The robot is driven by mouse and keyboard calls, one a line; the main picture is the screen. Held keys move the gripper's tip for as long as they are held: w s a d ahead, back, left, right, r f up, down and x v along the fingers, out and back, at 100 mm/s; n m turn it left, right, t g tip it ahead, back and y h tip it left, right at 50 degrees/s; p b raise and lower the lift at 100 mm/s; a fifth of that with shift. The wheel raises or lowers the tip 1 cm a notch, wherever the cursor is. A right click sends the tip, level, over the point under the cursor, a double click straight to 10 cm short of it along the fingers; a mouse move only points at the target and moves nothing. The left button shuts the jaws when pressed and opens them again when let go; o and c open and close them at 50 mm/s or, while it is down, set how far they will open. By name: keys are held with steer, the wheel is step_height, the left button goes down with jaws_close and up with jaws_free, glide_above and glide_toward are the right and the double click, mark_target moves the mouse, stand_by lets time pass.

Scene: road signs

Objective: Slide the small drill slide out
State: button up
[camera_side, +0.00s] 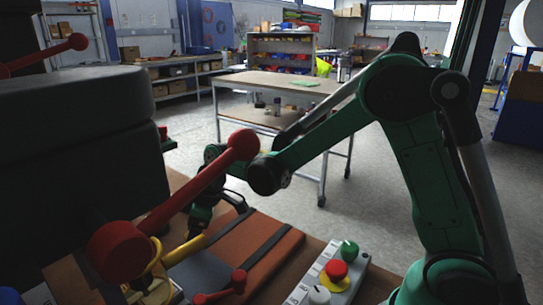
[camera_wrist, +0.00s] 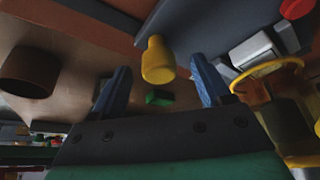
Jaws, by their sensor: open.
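A yellow rounded handle (camera_side: 185,249) sticks out beside a grey plate (camera_side: 203,273) at the lower left in the side view. The handle, which may belong to the small drill slide, also shows end-on in the wrist view (camera_wrist: 157,60), in front of a dark grey body. My gripper (camera_wrist: 160,84) is open, with its two blue fingertips on either side of the handle's line. The handle lies a little beyond the fingertips, and I see no contact. In the side view my gripper is above the handle, partly hidden behind the red lever (camera_side: 190,190).
A big dark machine body (camera_side: 80,130) fills the left. An orange-brown block (camera_side: 255,250) and a button box (camera_side: 325,275) stand on the bench to the right. In the wrist view a yellow ring (camera_wrist: 268,68) is close on the right and a brown cylinder (camera_wrist: 30,72) on the left.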

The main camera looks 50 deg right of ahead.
jaws_close()
stand_by(1.4)
